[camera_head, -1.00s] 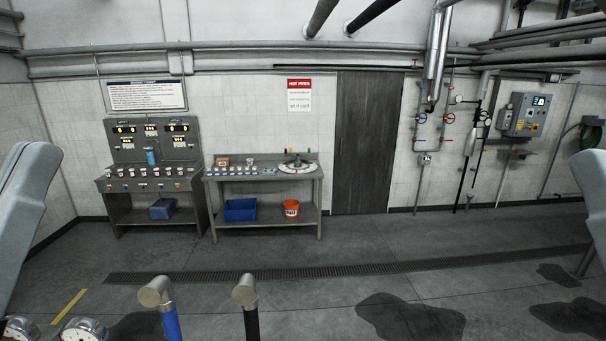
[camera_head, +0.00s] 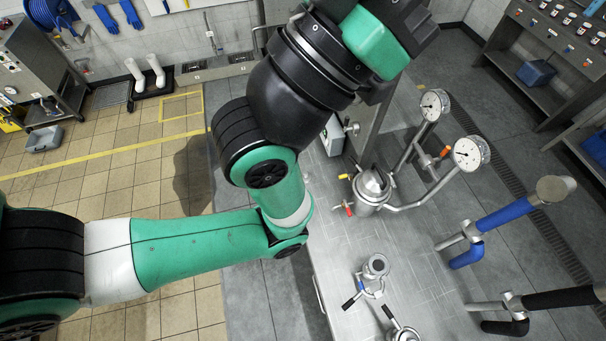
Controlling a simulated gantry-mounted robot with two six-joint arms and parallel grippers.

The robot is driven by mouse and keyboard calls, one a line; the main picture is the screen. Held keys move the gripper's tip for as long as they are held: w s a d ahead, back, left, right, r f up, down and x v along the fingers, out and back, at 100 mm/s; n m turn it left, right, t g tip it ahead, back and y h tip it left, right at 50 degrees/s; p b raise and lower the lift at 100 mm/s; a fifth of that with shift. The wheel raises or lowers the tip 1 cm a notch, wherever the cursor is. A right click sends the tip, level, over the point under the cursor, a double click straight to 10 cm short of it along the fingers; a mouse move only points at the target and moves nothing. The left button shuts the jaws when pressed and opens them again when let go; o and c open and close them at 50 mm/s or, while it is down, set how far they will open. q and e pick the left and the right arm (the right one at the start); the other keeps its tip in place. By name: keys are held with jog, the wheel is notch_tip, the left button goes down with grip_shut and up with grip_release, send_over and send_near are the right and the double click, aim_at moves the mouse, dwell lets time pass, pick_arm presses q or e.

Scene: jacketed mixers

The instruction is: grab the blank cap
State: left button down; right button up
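I cannot surely pick out the blank cap. A small steel fitting with a round top and a dark-handled clamp (camera_head: 375,268) stands on the steel table (camera_head: 345,255). A similar steel fitting (camera_head: 403,334) is cut off by the bottom edge. My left arm comes in from the left, bends over the table's left edge and runs up to the top of the view. Its gripper fingers are not visible. My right gripper is not in view.
A steel vessel (camera_head: 371,186) with red and yellow handles joins pipework with two gauges (camera_head: 467,153). A blue-sleeved pipe (camera_head: 505,214) and a black-sleeved pipe (camera_head: 558,298) stand at right. Tiled floor (camera_head: 135,220) is open at left.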

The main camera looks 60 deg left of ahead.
pick_arm(q)
jog(key=c, duration=1.6)
grip_release()
jog(key=shift+c, duration=2.3)
grip_release()
